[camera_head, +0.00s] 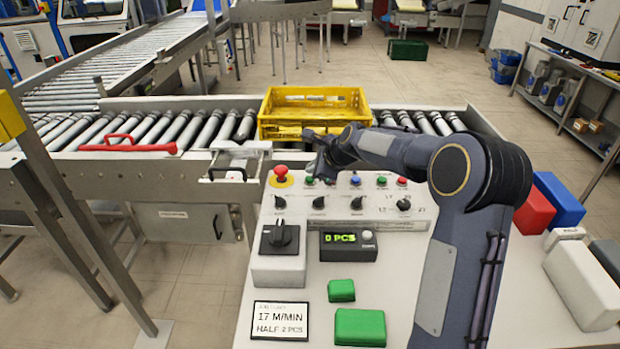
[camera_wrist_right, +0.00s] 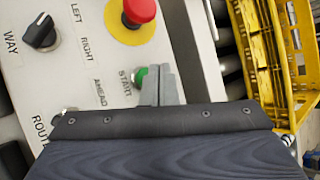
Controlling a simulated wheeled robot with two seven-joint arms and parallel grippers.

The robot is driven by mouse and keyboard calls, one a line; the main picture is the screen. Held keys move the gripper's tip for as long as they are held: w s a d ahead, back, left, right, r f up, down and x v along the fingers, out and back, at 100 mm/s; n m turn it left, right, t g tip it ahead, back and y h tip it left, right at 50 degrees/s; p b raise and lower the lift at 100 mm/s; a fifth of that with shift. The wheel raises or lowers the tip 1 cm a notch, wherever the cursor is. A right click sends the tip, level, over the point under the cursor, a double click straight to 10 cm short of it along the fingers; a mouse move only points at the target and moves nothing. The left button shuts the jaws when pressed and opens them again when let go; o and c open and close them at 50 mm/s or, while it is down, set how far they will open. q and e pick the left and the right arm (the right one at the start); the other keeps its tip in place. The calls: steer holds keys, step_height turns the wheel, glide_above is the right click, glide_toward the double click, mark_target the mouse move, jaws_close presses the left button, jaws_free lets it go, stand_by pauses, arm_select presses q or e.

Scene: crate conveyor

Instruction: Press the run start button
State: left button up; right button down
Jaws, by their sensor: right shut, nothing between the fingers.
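The control panel (camera_head: 395,225) stands on the white table in front of me. Its green start button (camera_head: 309,181) sits right of the red emergency stop (camera_head: 281,174). In the right wrist view the green button (camera_wrist_right: 139,77) is beside the word START, partly covered by my fingers. My right gripper (camera_head: 318,165) is shut and empty, its fingertips at the green button. The closed fingers also show in the wrist view (camera_wrist_right: 160,84). I cannot tell whether they touch the button or hover just over it. My left gripper is not in view.
A yellow crate (camera_head: 315,97) sits on the roller conveyor behind the panel. A speed dial box (camera_head: 279,255), a display reading 0 PCS (camera_head: 348,245), a sign (camera_head: 281,321) and green blocks (camera_head: 360,327) lie nearer. Red (camera_head: 534,207) and blue (camera_head: 558,199) blocks are at right.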

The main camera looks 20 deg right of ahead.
stand_by(0.8)
steer(key=shift+f, duration=0.45)
steer(key=shift+f+b, duration=0.45)
steer(key=shift+f, duration=0.05)
stand_by(0.7)
steer(key=shift+r+p, duration=0.9)
steer(key=shift+r, duration=0.15)
step_height(320, 180, up, 5)
steer(key=p, duration=0.5)
